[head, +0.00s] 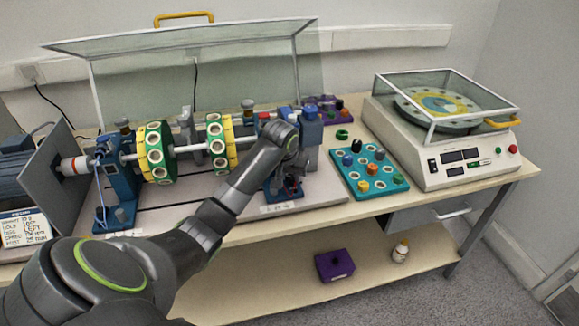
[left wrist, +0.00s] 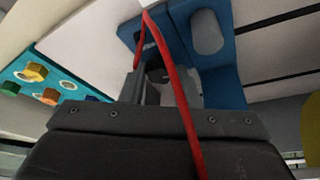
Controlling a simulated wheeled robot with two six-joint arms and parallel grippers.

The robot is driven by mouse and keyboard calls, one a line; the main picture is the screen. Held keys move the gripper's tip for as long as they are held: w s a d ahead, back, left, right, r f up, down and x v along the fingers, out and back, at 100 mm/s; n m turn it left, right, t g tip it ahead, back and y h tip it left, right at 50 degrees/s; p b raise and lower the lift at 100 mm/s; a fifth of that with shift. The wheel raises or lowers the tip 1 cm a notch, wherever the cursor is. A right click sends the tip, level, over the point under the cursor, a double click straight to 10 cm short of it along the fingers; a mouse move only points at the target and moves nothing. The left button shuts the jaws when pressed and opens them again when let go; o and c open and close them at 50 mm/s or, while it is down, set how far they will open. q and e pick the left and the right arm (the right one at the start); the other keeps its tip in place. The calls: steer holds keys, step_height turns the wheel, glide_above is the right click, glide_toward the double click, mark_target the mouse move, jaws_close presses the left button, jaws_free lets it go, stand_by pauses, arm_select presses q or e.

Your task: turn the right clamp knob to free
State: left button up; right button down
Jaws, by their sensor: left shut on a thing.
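The right blue bearing pedestal (head: 311,135) stands at the right end of the rotor shaft. Its blue base fills the top of the left wrist view (left wrist: 222,88), with a grey oval part (left wrist: 207,32) on it. My left gripper (left wrist: 160,88) is shut on a small dark piece between its fingers, against the blue part; this appears to be the right clamp knob, mostly hidden. In the head view my left arm covers the pedestal's front, and the fingertips are hard to make out. Which way the knob is turned cannot be told. My right gripper is not in view.
A red cable (left wrist: 178,85) crosses close in front of my left gripper. Two green-and-yellow discs (head: 155,152) sit on the shaft, under a raised clear cover (head: 200,60). A teal tray (head: 345,185) with coloured pieces and a white balancing machine (head: 440,160) stand to the right.

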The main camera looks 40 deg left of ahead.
arm_select(q)
steer(key=n+p, duration=0.2)
steer(key=p, duration=0.1)
steer(key=n+g+y+p, duration=0.1)
steer(key=n+p, duration=0.1)
steer(key=n+y+p, duration=0.1)
steer(key=n+p, duration=0.1)
steer(key=p, duration=0.1)
steer(key=shift+w+d+r+g+p, duration=0.25)
steer(key=shift+d+r+g+p, duration=0.05)
steer(key=shift+d, duration=0.05)
steer(key=shift+w+n+y+p, duration=0.1)
steer(key=shift+n+y+p, duration=0.2)
steer(key=shift+n+p, duration=0.55)
steer(key=shift+w+f+n+g, duration=0.15)
steer(key=shift+n+g, duration=0.35)
steer(key=shift+n, duration=0.45)
steer(key=shift+d+n+g+p, duration=0.1)
steer(key=shift+n+g+p, duration=0.2)
steer(key=shift+n, duration=0.7)
steer(key=shift+w+f+n+g+y, duration=0.15)
steer(key=shift+n+g+y, duration=0.2)
steer(key=shift+n, duration=0.45)
steer(key=shift+w+n+g+b, duration=0.1)
steer(key=shift+n+g+b, duration=0.5)
steer(key=shift+n, duration=0.9)
steer(key=o, duration=1)
